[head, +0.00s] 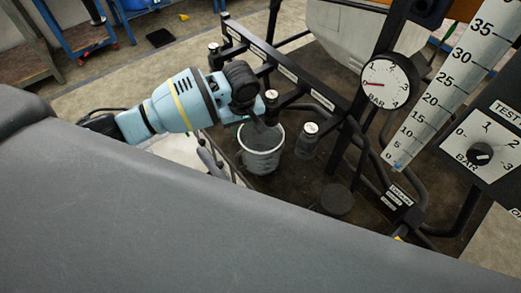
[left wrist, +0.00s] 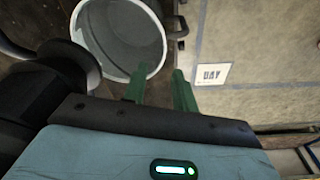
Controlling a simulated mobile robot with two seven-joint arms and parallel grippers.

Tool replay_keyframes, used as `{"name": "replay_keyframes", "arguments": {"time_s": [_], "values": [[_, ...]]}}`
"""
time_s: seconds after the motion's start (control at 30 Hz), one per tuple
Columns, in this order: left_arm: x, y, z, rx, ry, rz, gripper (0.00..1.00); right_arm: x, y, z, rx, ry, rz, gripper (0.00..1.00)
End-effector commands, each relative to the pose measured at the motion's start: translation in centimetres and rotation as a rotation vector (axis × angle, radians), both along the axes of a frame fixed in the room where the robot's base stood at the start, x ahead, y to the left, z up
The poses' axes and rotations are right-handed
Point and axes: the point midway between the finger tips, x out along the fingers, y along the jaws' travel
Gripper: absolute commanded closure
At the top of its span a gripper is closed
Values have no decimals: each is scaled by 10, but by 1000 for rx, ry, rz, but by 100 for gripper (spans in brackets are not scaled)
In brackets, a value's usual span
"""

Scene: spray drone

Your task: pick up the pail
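The pail (head: 262,162) is a light grey, open-topped bucket standing upright on the dark base of the test rig. In the left wrist view the pail (left wrist: 122,32) shows from above, with a dark handle lug on its right rim. My left gripper (left wrist: 158,76) has two green fingers set apart with nothing seen between them. They are near the pail's lower right rim; I cannot tell whether they touch it. In the head view my left gripper (head: 266,124) is just above the pail's rim, and its fingers are hard to make out. My right gripper is not in view.
A capped dark canister (head: 308,140) stands right of the pail. Black frame rails (head: 290,72) run behind it. A pressure gauge (head: 386,82) and a scaled tube (head: 450,85) stand to the right. A floor plate labelled BAY (left wrist: 212,75) lies right of the fingers.

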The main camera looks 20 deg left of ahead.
Motion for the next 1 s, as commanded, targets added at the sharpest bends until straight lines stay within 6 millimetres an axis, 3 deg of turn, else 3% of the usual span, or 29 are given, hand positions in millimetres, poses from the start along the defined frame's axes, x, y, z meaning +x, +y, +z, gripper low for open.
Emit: {"name": "replay_keyframes", "arguments": {"time_s": [0.03,0.2,0.57,0.83,1.0], "values": [[-1,0,-13,1,6,0,72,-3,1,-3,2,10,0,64],[0,0,-35,1,2,0,72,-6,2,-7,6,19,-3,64],[2,1,-45,0,-1,0,72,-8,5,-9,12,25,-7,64],[5,6,-86,2,4,0,72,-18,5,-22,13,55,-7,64],[8,7,-102,0,0,-1,72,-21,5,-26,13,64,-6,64]]}}
